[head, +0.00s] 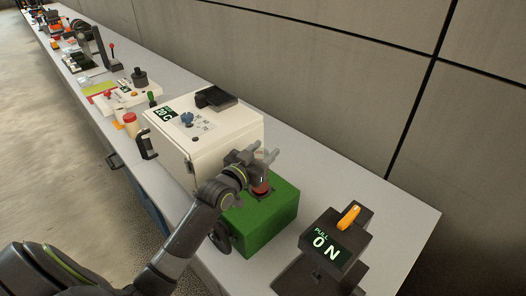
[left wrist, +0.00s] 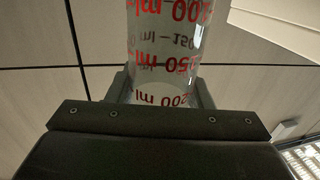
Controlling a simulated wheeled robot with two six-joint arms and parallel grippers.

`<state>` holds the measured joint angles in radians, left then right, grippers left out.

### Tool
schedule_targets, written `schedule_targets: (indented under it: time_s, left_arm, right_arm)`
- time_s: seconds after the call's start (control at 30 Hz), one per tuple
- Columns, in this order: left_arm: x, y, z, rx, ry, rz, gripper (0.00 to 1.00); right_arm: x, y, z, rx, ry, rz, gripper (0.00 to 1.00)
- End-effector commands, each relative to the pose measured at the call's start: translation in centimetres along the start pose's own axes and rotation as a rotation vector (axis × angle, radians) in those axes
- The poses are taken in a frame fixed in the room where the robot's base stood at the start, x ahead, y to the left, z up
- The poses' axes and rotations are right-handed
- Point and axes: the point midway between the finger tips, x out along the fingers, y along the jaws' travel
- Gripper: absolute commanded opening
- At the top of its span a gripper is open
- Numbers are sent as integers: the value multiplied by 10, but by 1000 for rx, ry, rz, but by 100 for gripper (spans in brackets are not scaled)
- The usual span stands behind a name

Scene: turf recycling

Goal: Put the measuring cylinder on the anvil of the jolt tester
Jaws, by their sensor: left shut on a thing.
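The measuring cylinder (left wrist: 165,45) is clear with red volume marks, which read upside down in the left wrist view. My left gripper (left wrist: 160,95) is shut on it, one finger on each side. In the head view my left gripper (head: 265,160) is just above the green box (head: 262,222), which looks like the jolt tester. A round red part (head: 262,188) shows on the box's top, under the gripper. The cylinder is hard to make out in the head view, and I cannot tell whether its foot touches the box. My right gripper is not in view.
A white cabinet (head: 205,140) with a dial and display stands close behind the green box. More equipment lines the bench to the upper left. The bench's right end (head: 400,215) is clear.

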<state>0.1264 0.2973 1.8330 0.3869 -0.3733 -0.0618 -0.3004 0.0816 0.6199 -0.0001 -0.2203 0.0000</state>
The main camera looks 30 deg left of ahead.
Motion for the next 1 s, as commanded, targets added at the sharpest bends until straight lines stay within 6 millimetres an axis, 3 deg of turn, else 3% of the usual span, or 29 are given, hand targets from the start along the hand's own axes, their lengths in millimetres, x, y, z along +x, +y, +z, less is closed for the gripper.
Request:
schedule_targets:
  time_s: [0.23, 0.27, 0.43, 0.63, 0.77, 1.0]
  left_arm:
    - [0, 0, 5, 0, 2, 0, 17]
    - [0, 0, 4, 0, 2, 0, 49]
    - [0, 0, 4, 0, 2, 0, 71]
    - [0, 0, 4, 0, 1, 0, 72]
    - [0, 0, 5, 0, -1, 0, 86]
    - [0, 0, 5, 0, -1, 0, 86]
  right_arm:
    - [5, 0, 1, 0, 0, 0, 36]
    - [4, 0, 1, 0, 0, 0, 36]
    - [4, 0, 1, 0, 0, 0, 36]
    - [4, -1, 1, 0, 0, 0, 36]
    - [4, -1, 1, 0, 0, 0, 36]
    - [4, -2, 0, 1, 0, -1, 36]
